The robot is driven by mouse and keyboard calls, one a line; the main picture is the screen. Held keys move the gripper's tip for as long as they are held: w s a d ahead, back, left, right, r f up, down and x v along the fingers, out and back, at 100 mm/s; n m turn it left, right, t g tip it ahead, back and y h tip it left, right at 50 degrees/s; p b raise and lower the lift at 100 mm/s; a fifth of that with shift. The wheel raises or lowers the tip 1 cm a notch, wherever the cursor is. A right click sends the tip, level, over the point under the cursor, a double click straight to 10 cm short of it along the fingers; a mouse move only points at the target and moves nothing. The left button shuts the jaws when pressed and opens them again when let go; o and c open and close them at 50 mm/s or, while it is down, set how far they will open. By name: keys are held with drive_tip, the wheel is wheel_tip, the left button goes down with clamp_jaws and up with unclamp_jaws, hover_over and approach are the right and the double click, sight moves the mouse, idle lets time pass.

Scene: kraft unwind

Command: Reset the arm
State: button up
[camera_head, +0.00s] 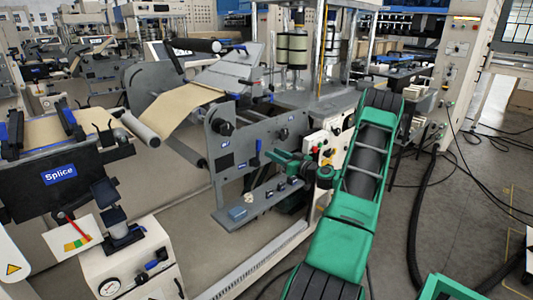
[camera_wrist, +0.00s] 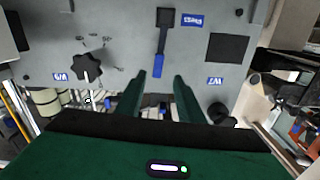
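My arm (camera_head: 350,190), green with black sections, reaches from the bottom of the head view up and then bends back down to the left. My gripper (camera_head: 278,161) is in front of the grey machine panel (camera_head: 232,180), above its small shelf. In the wrist view its two green fingers (camera_wrist: 160,78) stand apart with a gap between them, so it is open, and I see nothing held. The panel fills the top of that view, with a black knob (camera_wrist: 88,66) at left and a blue-tipped lever (camera_wrist: 160,58) just beyond the fingertips. I cannot tell whether the fingers touch anything.
The shelf (camera_head: 240,214) below my gripper carries small blue and dark items. A cream control box (camera_head: 330,140) with buttons stands close behind my arm. Brown paper web (camera_head: 182,108) runs over rollers at left. Cables (camera_head: 422,215) lie on the floor at right, which is otherwise largely open.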

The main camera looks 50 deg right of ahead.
drive_tip(key=shift+s, duration=0.55)
drive_tip(key=a+n+g+y, duration=0.4)
drive_tip(key=a+g, duration=0.5)
drive_tip(key=a, duration=1.3)
drive_tip(key=s+a+r+m+g+h, duration=0.1)
drive_tip(key=s+a+r+m+g, duration=0.2)
drive_tip(key=s, duration=0.8)
drive_tip(key=s+a+r+m+g+h, duration=0.1)
drive_tip(key=s+a+r+m+g, duration=0.2)
drive_tip(key=s, duration=0.9)
drive_tip(key=s+a+r+m+g+h, duration=0.1)
drive_tip(key=s+a+r+m+g, duration=0.2)
drive_tip(key=s+a, duration=0.3)
drive_tip(key=s, duration=0.5)
drive_tip(key=shift+s+a+r, duration=0.2)
drive_tip(key=shift+a, duration=0.1)
